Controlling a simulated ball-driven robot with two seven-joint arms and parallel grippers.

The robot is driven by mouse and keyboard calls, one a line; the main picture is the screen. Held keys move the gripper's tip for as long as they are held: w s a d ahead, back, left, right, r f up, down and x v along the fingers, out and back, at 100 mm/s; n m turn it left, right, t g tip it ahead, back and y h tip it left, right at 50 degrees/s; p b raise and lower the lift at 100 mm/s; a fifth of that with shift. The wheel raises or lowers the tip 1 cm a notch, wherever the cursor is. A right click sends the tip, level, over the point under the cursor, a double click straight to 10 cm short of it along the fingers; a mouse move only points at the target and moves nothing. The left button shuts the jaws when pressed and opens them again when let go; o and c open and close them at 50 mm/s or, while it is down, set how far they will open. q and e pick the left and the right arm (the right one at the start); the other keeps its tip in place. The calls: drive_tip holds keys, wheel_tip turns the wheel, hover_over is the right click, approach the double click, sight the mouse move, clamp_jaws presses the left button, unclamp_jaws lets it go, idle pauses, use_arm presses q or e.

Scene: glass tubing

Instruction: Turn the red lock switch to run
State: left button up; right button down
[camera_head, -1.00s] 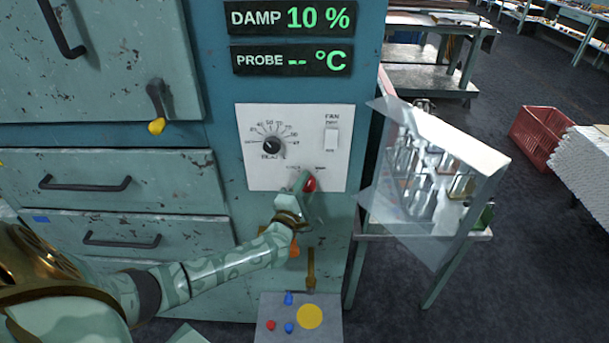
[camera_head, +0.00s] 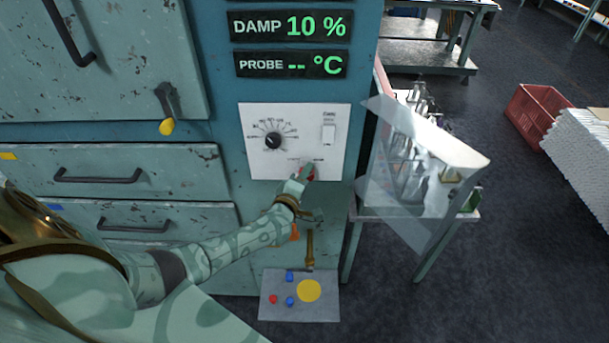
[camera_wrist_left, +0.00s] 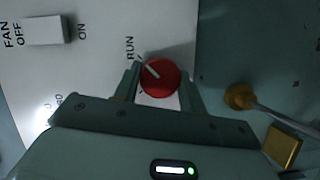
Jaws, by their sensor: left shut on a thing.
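The red lock switch (camera_head: 309,174) is a round knob low on the white control panel (camera_head: 262,170). In the left wrist view the red lock switch (camera_wrist_left: 160,77) shows its face, and its white pointer line slants up and left toward the printed word RUN. My left gripper (camera_head: 302,176) is shut on the red switch, with one finger on each side of it in the wrist view. The gripper hides part of the switch in the head view. My right gripper is not in view.
The panel also has a black dial (camera_head: 273,140) and a white fan switch (camera_head: 329,133), at OFF in the wrist view. A clear sheet (camera_head: 405,185) stands right of the cabinet, by glassware on a side table. A brass handle (camera_head: 310,245) is below.

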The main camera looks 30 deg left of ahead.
use_arm(q)
drive_tip(key=shift+s+d+f, duration=0.1)
drive_tip(key=shift+f, duration=0.1)
drive_tip(key=o, duration=0.8)
drive_tip(key=shift+o, duration=0.9)
drive_tip(key=shift+r, duration=0.1)
drive_tip(key=s+d+r+p, duration=0.1)
drive_tip(key=s+d+p, duration=0.1)
drive_tip(key=s, duration=1.4)
drive_tip(key=shift+d+r, duration=0.2)
drive_tip(key=shift+d, duration=0.1)
